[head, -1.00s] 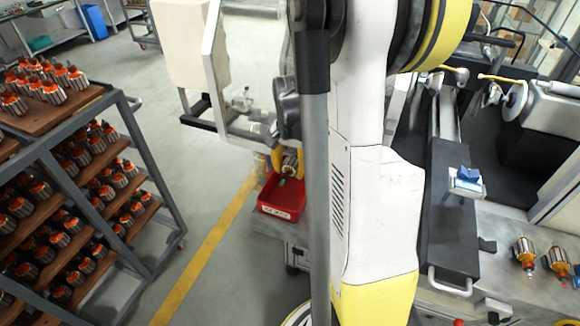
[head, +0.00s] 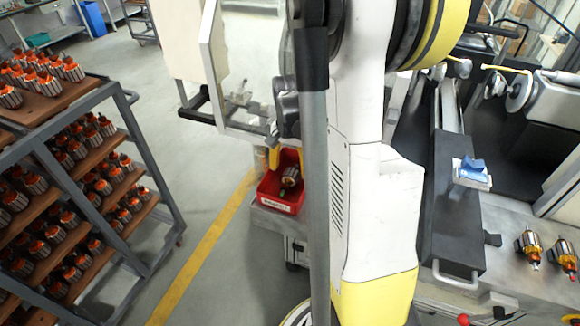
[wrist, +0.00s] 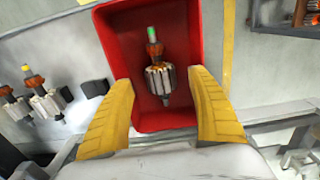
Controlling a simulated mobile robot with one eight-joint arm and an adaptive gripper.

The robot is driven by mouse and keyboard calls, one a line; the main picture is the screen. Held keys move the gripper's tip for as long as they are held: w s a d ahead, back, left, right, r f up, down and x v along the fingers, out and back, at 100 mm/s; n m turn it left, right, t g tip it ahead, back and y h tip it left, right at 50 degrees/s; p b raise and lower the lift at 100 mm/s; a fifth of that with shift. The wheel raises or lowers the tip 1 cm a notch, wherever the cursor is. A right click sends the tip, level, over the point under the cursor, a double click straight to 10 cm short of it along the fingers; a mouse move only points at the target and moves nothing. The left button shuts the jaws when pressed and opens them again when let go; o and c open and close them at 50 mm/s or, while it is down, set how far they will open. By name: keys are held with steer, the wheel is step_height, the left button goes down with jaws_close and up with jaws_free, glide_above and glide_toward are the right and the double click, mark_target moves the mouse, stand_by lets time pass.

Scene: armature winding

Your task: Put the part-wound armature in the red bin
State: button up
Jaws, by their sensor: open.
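The red bin (head: 268,203) stands on a bench corner below my gripper (head: 287,157), and it fills the top middle of the wrist view (wrist: 122,58). In the head view my arm hides part of the bin.
Two other armatures (head: 529,246) (head: 563,250) lie on the metal bench at right, near a winding machine (head: 545,105). A rack (head: 118,92) with many orange-topped armatures stands at left. A yellow floor line (head: 205,262) crosses the clear floor.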

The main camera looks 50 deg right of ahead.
step_height(320, 180, up, 12)
stand_by(0.5)
stand_by(0.6)
steer(key=s+a+f+n+t+b, duration=0.2)
steer(key=a+f+n+b, duration=0.1)
steer(key=a, duration=0.5)
steer(key=s+a+f+n+t+b, duration=0.1)
steer(key=a+f+n+t+b, duration=0.1)
steer(key=a+n+b, duration=0.3)
steer(key=s+a+f+n+t+b, duration=0.2)
steer(key=a+f+n+t+b, duration=0.1)
steer(key=a, duration=1)
steer(key=f+n+b, duration=0.1)
steer(key=n, duration=0.1)
steer(key=shift+s+f+n, duration=0.3)
steer(key=shift+s+f, duration=0.05)
